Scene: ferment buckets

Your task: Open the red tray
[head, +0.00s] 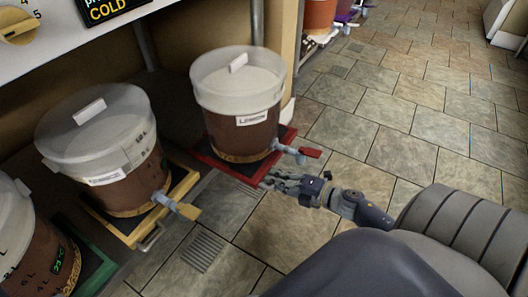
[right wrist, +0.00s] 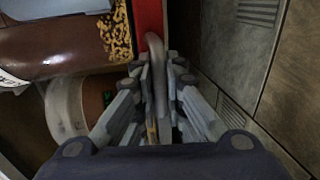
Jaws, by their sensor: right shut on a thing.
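The red tray (head: 223,166) lies low on the floor under a bucket labelled Lemon (head: 237,132), which stands upright with its clear lid and a red-handled tap. My right gripper (head: 268,180) is at the tray's front edge, below the tap. In the right wrist view the tray's red edge (right wrist: 147,18) is at the top, with a curved grey handle (right wrist: 155,50) coming off it. My right gripper (right wrist: 160,95) is shut on this handle, which runs between its fingers. In the head view the fingers hide the handle. My left gripper is in neither view.
A bucket on a yellow tray (head: 185,187) stands to the left, and one on a green tray (head: 95,278) at the lower left. More buckets (head: 320,15) stand at the top. The tiled floor (head: 400,110) to the right is clear. Floor grates (head: 203,247) lie nearby.

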